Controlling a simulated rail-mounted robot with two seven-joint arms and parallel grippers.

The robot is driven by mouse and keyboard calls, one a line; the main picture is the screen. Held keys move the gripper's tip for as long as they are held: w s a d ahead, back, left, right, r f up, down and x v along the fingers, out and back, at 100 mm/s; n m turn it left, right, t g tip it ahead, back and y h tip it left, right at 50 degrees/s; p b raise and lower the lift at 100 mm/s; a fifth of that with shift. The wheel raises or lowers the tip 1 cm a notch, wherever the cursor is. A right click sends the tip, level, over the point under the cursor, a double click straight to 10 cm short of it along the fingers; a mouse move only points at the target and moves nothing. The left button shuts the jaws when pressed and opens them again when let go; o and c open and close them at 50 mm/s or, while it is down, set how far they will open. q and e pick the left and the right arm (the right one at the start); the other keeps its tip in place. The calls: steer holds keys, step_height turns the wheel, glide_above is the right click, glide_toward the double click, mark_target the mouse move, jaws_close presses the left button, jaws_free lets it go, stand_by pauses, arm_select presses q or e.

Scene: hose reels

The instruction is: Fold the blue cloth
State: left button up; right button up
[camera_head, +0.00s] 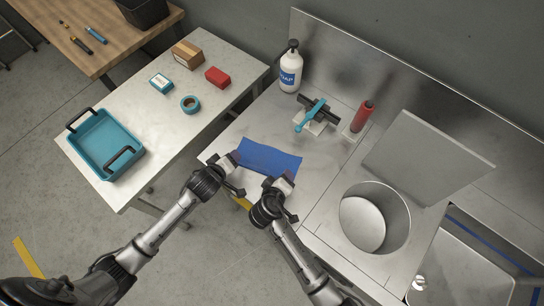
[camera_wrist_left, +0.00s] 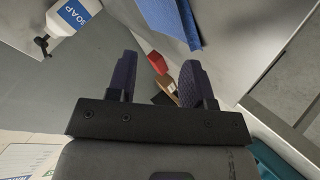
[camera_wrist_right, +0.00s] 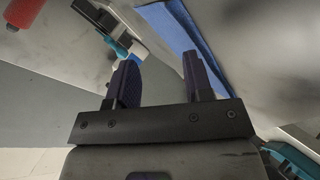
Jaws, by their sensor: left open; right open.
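The blue cloth (camera_head: 268,158) lies flat on the steel counter near its front edge, a rough rectangle with its near edge towards my grippers. My left gripper (camera_head: 234,158) is open and empty at the cloth's left end. My right gripper (camera_head: 284,183) is open at the cloth's near right edge; it partly covers that edge. The cloth also shows at the top of the left wrist view (camera_wrist_left: 172,20), beyond the fingers, and at the top of the right wrist view (camera_wrist_right: 180,35). No cloth shows between either pair of fingers.
A soap bottle (camera_head: 290,68), a blue-handled tool (camera_head: 311,115) and a red cylinder (camera_head: 362,116) stand behind the cloth. A round steel basin (camera_head: 375,219) is to the right. A side table (camera_head: 150,120) at left holds a teal tray (camera_head: 103,146), tape (camera_head: 190,104) and small boxes.

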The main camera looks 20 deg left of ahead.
arm_select(q)
steer(key=s+a+r, duration=0.1)
steer(key=s+r, duration=0.3)
steer(key=r, duration=0.2)
steer(key=shift+s+a+r, duration=0.25)
steer(key=shift+s+r, duration=0.1)
arm_select(e)
steer(key=s+a+r, duration=0.1)
steer(key=s+r, duration=0.3)
steer(key=r, duration=0.2)
steer(key=shift+s+a+r, duration=0.25)
steer(key=shift+s+r, duration=0.05)
steer(key=shift+r, duration=0.05)
